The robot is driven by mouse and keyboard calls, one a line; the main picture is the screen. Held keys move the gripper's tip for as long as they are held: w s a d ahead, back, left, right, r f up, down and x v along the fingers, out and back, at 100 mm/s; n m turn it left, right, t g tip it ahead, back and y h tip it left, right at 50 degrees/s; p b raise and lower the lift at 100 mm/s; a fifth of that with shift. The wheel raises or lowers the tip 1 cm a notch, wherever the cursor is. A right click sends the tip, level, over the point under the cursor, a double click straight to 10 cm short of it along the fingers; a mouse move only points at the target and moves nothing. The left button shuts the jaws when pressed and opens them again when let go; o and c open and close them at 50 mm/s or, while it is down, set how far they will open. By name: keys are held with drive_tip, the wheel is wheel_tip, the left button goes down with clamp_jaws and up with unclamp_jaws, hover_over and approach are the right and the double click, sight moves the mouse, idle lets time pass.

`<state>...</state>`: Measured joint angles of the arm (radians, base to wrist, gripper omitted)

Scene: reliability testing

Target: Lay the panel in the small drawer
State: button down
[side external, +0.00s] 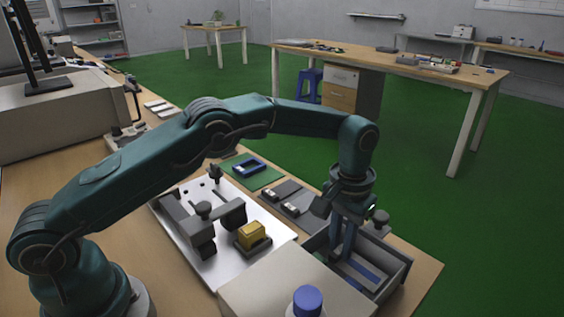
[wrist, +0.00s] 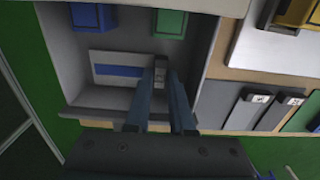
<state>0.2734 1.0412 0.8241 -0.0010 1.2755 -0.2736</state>
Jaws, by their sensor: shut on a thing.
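My gripper (side external: 345,246) points down into the small grey drawer (side external: 391,283) at the bench's front right corner. In the wrist view, its fingers (wrist: 161,74) are closed around a small grey panel (wrist: 160,76) with a pale patch. Most of this panel is hidden by the fingers. It is inside the drawer's outline; I cannot tell whether it touches the drawer floor. The drawer (wrist: 60,65) is open at the top. On its floor lies a white piece with a blue strip (wrist: 118,70), just left of my fingertips.
Two similar grey pieces with white labels (wrist: 245,108) lie on a dark mat beside the drawer. A blue block (wrist: 93,17) and a green block (wrist: 171,22) are at the drawer's far side. A metal fixture plate with a yellow block (side external: 251,235) and a blue-capped bottle (side external: 307,299) are nearby.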

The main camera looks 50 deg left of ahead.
drive_tip(key=shift+f, duration=0.2)
idle(0.4)
drive_tip(key=c, duration=0.7)
unclamp_jaws()
drive_tip(key=shift+r, duration=0.1)
drive_tip(key=shift+r, duration=2.9)
drive_tip(key=shift+a, duration=0.1)
